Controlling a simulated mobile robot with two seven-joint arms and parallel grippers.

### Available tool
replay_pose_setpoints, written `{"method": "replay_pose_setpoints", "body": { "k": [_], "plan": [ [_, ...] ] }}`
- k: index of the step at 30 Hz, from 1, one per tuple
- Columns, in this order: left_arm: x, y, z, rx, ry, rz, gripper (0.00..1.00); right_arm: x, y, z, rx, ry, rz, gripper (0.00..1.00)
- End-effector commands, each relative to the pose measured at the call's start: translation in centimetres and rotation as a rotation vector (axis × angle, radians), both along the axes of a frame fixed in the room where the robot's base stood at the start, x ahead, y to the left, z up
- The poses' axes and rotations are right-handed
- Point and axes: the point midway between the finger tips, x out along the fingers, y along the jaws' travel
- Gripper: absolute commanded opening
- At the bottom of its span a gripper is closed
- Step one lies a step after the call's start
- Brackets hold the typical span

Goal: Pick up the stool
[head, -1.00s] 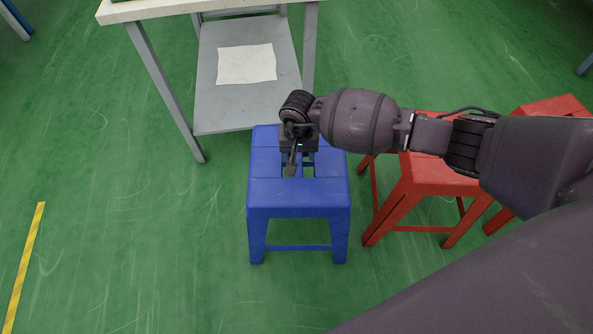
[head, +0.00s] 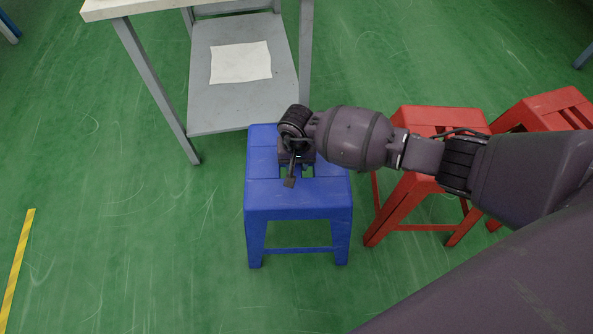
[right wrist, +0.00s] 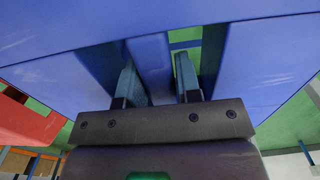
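The blue stool (head: 298,200) stands upright on the green floor in the middle of the head view. Its seat has slots with a slat between them. My right gripper (head: 294,172) is at the seat top, fingers pointing down; my own wrist hides part of the seat. In the right wrist view my two fingers (right wrist: 157,80) sit in the slots on either side of the blue slat (right wrist: 151,55), with almost no gap between them and it, so they look closed on it. The fingertips are hidden in the slots. My left gripper is not in view.
Two red stools, a near one (head: 420,190) and a farther one (head: 545,107), stand to the right, partly behind my right arm. A table with a grey lower shelf (head: 235,105) is just behind the blue stool. The floor to the left is clear up to a yellow stripe (head: 18,265).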

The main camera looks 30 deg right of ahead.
Motion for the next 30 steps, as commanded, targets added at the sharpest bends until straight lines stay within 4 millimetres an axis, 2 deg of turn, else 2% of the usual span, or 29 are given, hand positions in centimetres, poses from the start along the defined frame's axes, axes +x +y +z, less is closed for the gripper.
{"method": "replay_pose_setpoints", "body": {
  "k": [1, 6, 22, 26, 30],
  "plan": [
    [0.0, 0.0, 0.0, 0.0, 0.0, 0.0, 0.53, 0.0, 0.0, 0.0, 0.0, 0.0, 0.0, 0.24],
    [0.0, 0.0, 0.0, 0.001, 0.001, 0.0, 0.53, 0.0, 0.0, 0.0, 0.0, 0.0, 0.0, 0.0],
    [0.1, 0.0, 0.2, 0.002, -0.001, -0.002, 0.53, 0.2, 0.0, 0.6, 0.002, -0.004, 0.001, 0.0],
    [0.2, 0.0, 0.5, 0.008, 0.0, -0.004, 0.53, 0.4, 0.0, 2.0, 0.001, -0.01, 0.002, 0.0],
    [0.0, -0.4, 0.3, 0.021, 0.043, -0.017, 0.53, 0.6, 0.0, 4.6, 0.0, -0.017, 0.002, 0.0]
  ]
}}
